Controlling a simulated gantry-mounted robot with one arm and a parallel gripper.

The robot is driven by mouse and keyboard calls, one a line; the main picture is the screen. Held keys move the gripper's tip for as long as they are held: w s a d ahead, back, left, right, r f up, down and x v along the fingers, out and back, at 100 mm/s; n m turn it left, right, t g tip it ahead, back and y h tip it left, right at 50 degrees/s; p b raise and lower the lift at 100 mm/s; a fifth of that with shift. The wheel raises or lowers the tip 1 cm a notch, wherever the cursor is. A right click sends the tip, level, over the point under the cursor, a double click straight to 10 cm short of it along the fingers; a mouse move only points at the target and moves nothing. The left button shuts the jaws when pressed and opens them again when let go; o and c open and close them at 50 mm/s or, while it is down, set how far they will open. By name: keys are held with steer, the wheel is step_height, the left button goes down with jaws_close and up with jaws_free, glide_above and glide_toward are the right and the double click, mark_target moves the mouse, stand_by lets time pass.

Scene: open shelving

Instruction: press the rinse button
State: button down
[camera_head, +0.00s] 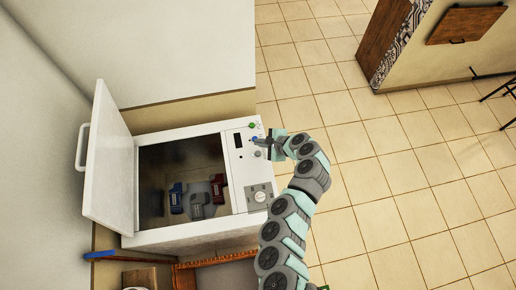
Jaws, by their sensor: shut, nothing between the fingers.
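A white front-opening appliance (165,238) stands against the wall, seen from above, with its door (112,165) swung open to the left. Its control panel (241,170) runs along the right side. The panel bears a green button (252,125), a blue button (255,139), a small dark display and a grey dial (260,196). I cannot read which button is the rinse button. My gripper (261,142) is shut and empty, at the panel beside the blue button. I cannot tell whether it touches the button.
A blue-ended stick (100,255) and a wooden frame (215,262) are at the lower left. The tiled floor (385,190) on the right is clear; a wooden cabinet (385,45) stands beyond.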

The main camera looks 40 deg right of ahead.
mark_target(260, 154)
step_height(260, 154, down, 7)
steer(key=b, duration=0.4)
stand_by(1.9)
steer(key=shift+f+b, duration=0.4)
steer(key=shift+b, duration=0.2)
steer(key=shift+f+b, duration=0.45)
steer(key=shift+f, duration=0.05)
steer(key=shift+r, duration=0.1)
stand_by(0.5)
steer(key=shift+r+p, duration=0.5)
steer(key=shift+r, duration=0.35)
steer(key=shift+r, duration=0.1)
steer(key=shift+r+p, duration=1.4)
steer(key=shift+r, duration=1)
